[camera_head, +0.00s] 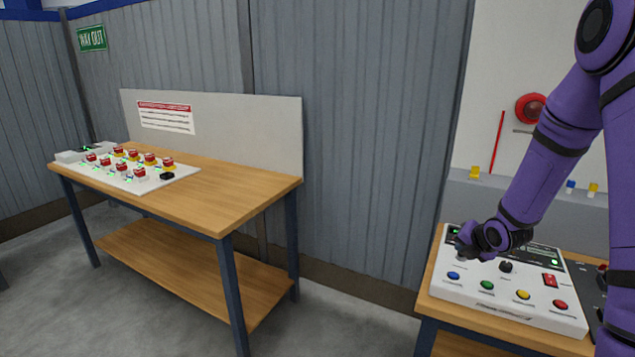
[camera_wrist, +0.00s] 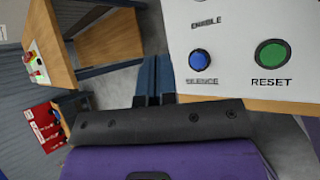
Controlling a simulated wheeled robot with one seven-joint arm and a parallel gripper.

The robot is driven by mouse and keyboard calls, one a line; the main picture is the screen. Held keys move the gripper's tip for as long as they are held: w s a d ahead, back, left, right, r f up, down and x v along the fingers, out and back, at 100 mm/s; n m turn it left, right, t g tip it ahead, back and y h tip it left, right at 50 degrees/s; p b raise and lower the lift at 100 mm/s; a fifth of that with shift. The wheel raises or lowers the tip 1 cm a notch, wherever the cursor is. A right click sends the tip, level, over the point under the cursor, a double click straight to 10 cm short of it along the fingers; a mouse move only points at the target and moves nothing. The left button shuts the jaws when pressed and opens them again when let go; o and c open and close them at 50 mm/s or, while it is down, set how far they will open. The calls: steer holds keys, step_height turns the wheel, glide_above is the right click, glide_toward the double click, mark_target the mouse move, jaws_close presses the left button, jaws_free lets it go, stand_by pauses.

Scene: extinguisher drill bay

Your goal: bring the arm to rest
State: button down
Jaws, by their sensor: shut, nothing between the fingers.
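My purple arm comes in from the upper right in the head view, and my gripper (camera_head: 464,248) shows at its end over the upper left part of a white control panel (camera_head: 474,294). In the wrist view my gripper's two dark blue fingers (camera_wrist: 154,62) are together with nothing between them. They appear beside the panel's left edge in that view, near the blue SILENCE button (camera_wrist: 200,62) and the green RESET button (camera_wrist: 271,54). I see no contact with the panel, but the exact gap cannot be told.
The panel sits on a wooden bench (camera_head: 430,304) and also carries a yellow button (camera_head: 523,295), a red button (camera_head: 560,305) and a black knob (camera_head: 505,267). A second wooden table (camera_head: 225,198) with a board of red-topped buttons (camera_head: 128,176) stands left. Floor between them is clear.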

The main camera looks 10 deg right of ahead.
steer(key=s+a+r+m+g+h, duration=0.1)
steer(key=s+a+r+m, duration=0.1)
steer(key=s+r+m, duration=0.35)
steer(key=s+a+r+m, duration=0.2)
steer(key=a+r+m, duration=0.1)
steer(key=r, duration=0.5)
steer(key=s+a+r+m+g+h, duration=0.1)
steer(key=s+a+r+m, duration=0.1)
steer(key=s+r+m, duration=0.4)
steer(key=s+a+r+m, duration=0.3)
steer(key=s+m, duration=0.1)
steer(key=s, duration=0.3)
steer(key=s+a+r+m+g+y, duration=0.1)
steer(key=s+a+r+m, duration=0.2)
steer(key=s, duration=0.3)
steer(key=s+a+r+m, duration=0.2)
steer(key=s+a+m, duration=0.1)
steer(key=s+m, duration=0.2)
steer(key=s, duration=0.2)
steer(key=shift+s+r+g+y, duration=0.3)
steer(key=shift+r+g+y, duration=0.1)
steer(key=shift+d, duration=0.15)
